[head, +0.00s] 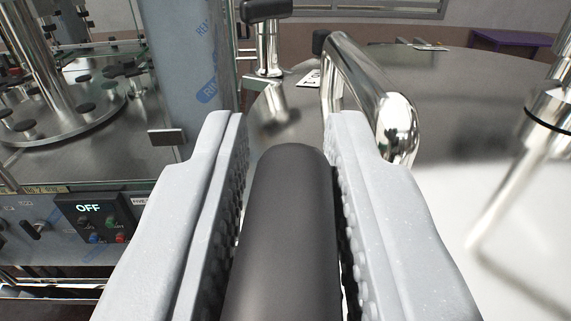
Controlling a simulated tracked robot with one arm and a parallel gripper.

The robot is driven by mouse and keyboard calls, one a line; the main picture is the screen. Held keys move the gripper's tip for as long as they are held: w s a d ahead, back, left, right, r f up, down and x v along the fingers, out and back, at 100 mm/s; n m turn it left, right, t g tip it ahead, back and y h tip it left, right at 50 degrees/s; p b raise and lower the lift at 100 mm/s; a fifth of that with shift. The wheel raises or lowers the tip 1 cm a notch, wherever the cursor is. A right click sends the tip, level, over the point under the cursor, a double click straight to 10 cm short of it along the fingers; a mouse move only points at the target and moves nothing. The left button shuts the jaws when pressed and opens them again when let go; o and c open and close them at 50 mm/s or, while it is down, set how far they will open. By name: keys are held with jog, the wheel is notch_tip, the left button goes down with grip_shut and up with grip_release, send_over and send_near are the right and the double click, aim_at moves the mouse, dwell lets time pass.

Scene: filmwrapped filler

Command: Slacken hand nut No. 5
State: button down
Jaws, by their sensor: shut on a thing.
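My gripper (286,125) fills the lower middle of the view, with two pale grey, studded fingers. It is shut on a dark grey, round-ended bar-like piece (286,235), which lies lengthwise between the fingers. No number shows on this piece, so I cannot tell whether it is hand nut No. 5. Its near end runs out of the bottom of the picture, and its mounting is hidden.
A polished bent pipe (372,85) stands close beyond the right finger. A post with a black knob (266,12) rises behind. A round steel table (455,75) spreads to the right. At left are a film-wrapped column (190,60) and a control box reading OFF (92,215).

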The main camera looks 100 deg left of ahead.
jog(key=shift+d, duration=0.1)
dwell(0.5)
jog(key=c, duration=1.3)
grip_release()
jog(key=shift+w, duration=0.15)
jog(key=shift+c, duration=0.2)
jog(key=shift+f+m+t+b, duration=0.35)
jog(key=shift+t+b, duration=0.25)
jog(key=shift+b, duration=1.35)
jog(key=m+t+b, duration=0.2)
jog(key=t+b, duration=0.2)
jog(key=b, duration=0.5)
jog(key=shift+w+m, duration=0.15)
jog(key=shift+m, duration=0.2)
jog(key=m+t+b, duration=0.1)
jog(key=t+b, duration=0.1)
jog(key=b, duration=0.1)
jog(key=shift+w+r+b, duration=0.1)
jog(key=shift+b, duration=0.25)
